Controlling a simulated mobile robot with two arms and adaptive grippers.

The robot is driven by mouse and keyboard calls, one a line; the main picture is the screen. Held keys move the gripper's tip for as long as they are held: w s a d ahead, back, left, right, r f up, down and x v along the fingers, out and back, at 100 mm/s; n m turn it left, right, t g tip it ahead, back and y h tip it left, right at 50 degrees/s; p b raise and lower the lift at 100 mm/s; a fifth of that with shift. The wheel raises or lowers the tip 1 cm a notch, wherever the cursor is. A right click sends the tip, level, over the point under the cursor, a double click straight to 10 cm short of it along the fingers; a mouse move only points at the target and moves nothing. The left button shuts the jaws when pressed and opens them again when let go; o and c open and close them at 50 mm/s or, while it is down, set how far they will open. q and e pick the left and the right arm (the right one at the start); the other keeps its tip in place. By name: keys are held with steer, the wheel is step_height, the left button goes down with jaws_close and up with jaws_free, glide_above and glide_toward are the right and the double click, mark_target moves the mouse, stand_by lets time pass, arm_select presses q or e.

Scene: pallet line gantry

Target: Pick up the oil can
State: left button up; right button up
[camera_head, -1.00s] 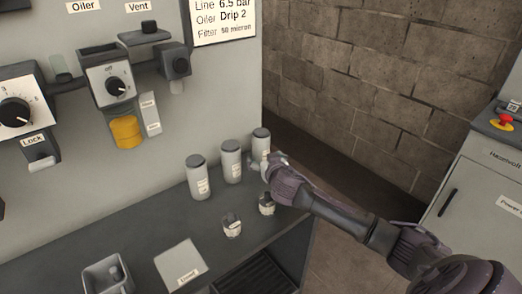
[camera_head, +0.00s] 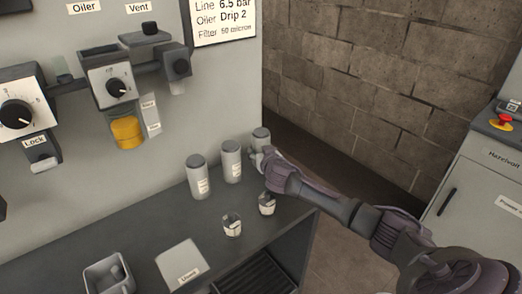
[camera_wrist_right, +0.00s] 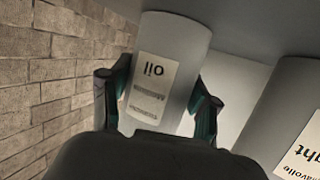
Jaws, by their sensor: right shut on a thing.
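The oil can is a grey cylinder with a dark lid (camera_head: 261,134), the rightmost of three similar cans on the grey shelf (camera_head: 215,205). In the right wrist view the oil can (camera_wrist_right: 172,65) shows a pale label reading "oil", upside down. My right gripper (camera_wrist_right: 160,98) is shut on it, one finger on each side. In the head view my right gripper (camera_head: 262,158) hides most of the can's lower part. Whether the can's base touches the shelf is hidden. My left gripper is not in view.
Two more cans, the middle one (camera_head: 231,161) and the left one (camera_head: 198,177), stand close by. Two small jars (camera_head: 232,226) (camera_head: 267,206) stand in front. A labelled box (camera_head: 181,262) and an open bin (camera_head: 107,275) are front left. A brick wall (camera_head: 370,90) is behind.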

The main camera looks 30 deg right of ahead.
steer(key=c, duration=0.5)
steer(key=shift+r, duration=0.2)
